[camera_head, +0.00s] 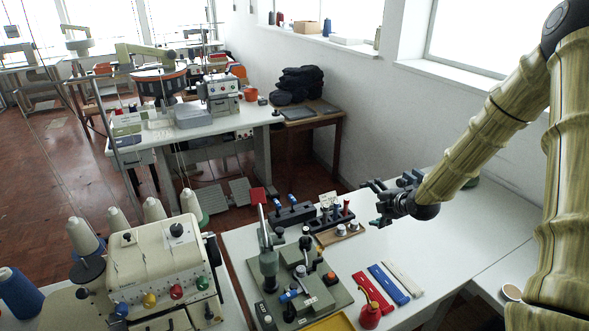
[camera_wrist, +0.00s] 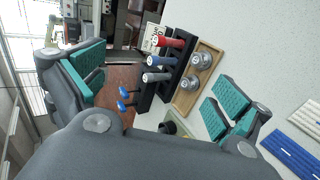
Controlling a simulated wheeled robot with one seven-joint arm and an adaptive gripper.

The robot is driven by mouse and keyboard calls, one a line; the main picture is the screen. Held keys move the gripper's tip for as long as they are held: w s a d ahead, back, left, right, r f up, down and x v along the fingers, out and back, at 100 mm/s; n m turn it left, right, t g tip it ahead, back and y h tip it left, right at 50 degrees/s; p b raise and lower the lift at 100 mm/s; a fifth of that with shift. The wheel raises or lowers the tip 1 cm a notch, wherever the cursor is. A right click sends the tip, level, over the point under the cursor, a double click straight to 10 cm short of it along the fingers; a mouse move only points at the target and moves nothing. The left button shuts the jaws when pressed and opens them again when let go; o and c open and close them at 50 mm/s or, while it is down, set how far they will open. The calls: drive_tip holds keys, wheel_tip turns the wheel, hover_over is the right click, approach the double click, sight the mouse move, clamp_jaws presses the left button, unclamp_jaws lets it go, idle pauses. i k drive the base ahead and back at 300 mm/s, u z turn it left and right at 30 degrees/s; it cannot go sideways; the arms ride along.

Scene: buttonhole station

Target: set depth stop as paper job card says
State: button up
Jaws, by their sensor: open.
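The paper job card (camera_head: 328,198) stands upright behind the black rack; part of it shows in the wrist view (camera_wrist: 153,37), its writing too small to read. The black rack (camera_head: 325,222) holds red (camera_wrist: 170,42), blue (camera_wrist: 160,61) and grey (camera_wrist: 156,77) handled pieces. Two metal knobs (camera_wrist: 201,60) sit in a wooden tray (camera_wrist: 184,99) beside it. The green-based bench machine (camera_head: 335,292) has a red-topped lever; I cannot tell which part is its depth stop. My gripper (camera_head: 375,203) is open and empty above the table, right of the rack.
Red, blue and white strips (camera_head: 388,284) lie on the white table (camera_head: 450,235). A cream sewing machine (camera_head: 160,262) stands left. The table's right side is mostly clear.

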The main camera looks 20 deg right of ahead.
sight(301, 288)
drive_tip(key=k, duration=1)
